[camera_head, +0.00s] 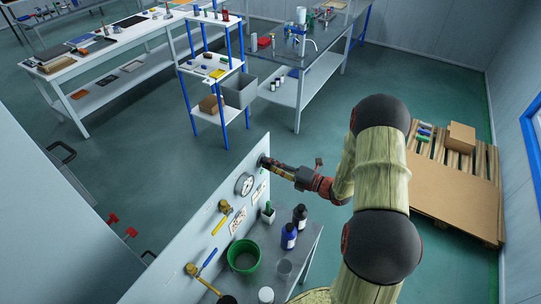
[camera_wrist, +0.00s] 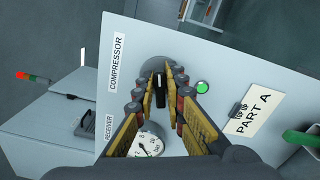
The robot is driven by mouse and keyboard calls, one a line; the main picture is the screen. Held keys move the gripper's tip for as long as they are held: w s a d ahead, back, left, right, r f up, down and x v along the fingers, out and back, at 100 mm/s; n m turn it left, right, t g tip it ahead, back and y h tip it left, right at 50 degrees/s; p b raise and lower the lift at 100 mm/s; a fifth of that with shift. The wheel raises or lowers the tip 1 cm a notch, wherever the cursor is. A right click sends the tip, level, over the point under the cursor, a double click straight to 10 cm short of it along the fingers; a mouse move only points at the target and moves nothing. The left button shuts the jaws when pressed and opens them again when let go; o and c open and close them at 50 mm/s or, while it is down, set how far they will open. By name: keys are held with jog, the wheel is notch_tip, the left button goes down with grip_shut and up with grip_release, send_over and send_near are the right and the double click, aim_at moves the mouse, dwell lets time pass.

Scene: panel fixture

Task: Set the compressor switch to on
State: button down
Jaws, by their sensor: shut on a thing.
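The compressor switch (camera_wrist: 158,83) is a black knob on a round grey base, on the pale panel (camera_head: 208,225) beside the label COMPRESSOR (camera_wrist: 117,65). My gripper (camera_wrist: 160,72) is shut on the knob, one finger on each side, and the fingers hide part of it. In the head view my gripper (camera_head: 269,163) reaches the panel's upper far end, and the switch is mostly hidden there. A round green lamp (camera_wrist: 202,87) beside the switch looks bright. The switch's position marks cannot be read.
A pressure gauge (camera_head: 244,184) sits close to my gripper. Bottles (camera_head: 289,236) and a green bowl (camera_head: 244,255) stand on the bench below.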

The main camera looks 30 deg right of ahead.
jog(key=shift+m+p, duration=1.5)
jog(key=shift+m, duration=0.1)
jog(key=shift+f+m, duration=0.1)
jog(key=shift+m, duration=0.2)
jog(key=c, duration=1.9)
grip_release()
jog(key=shift+d, duration=0.1)
jog(key=v, duration=1.2)
